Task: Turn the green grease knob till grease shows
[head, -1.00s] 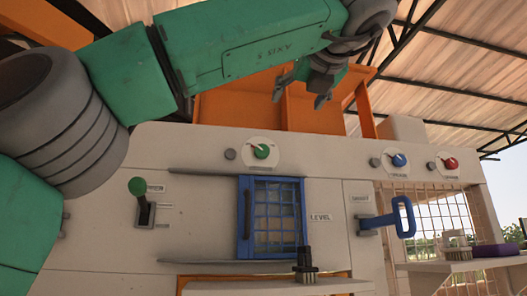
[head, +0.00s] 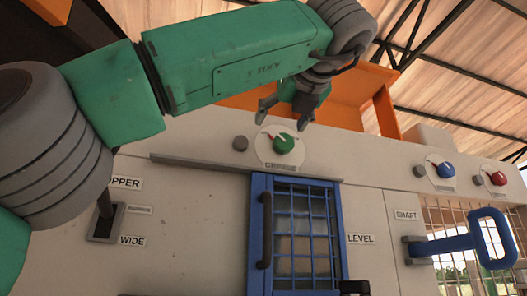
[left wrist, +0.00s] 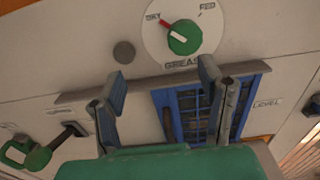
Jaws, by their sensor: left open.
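The green grease knob (head: 283,144) sits on a round white dial on the pale panel, above the blue mesh door. In the left wrist view the knob (left wrist: 185,38) has a white line tilted up and left, towards a red mark by the left-hand label; "FED" is at the right. My left gripper (head: 284,116) is open and empty, just above the dial in the head view. In the left wrist view its two fingers (left wrist: 160,82) are spread below the dial, apart from the knob. My right gripper is out of view. I see no grease.
A grey button (head: 240,143) is left of the dial. Below are a ledge (head: 200,163) and the blue mesh door (head: 262,225). A blue shaft handle (head: 455,245) sticks out at right, under blue (head: 446,170) and red (head: 498,178) knobs. A lever slot (head: 104,225) is at left.

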